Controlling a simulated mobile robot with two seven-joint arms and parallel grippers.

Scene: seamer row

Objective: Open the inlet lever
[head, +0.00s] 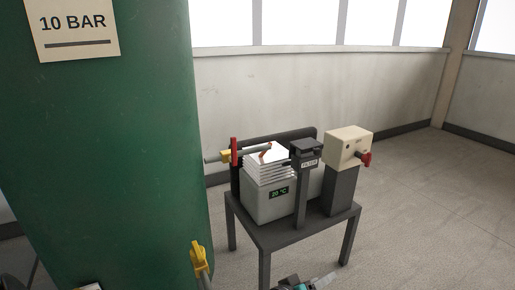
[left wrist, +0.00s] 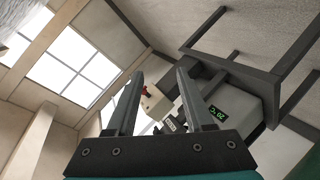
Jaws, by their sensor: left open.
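A red lever (head: 234,152) stands upright on a yellow valve body, on a grey pipe at the left of the machine. A second red lever (head: 266,153) lies slanted on the pipe nearer the box labelled FILTER. A yellow lever (head: 198,257) stands in front of the green tank at the bottom. I cannot read which one is the inlet lever. My left gripper (head: 322,281) is at the bottom edge of the head view, apart from the levers and mostly cut off. In the left wrist view its fingers (left wrist: 160,75) are open with nothing held. My right gripper is not seen.
A dark table (head: 274,238) carries a grey tank with a 20 °C display (head: 279,192), the FILTER box (head: 307,153) and a cream control box (head: 346,146) with a red knob. The green tank (head: 110,150) marked 10 BAR fills the left. The floor at right is clear.

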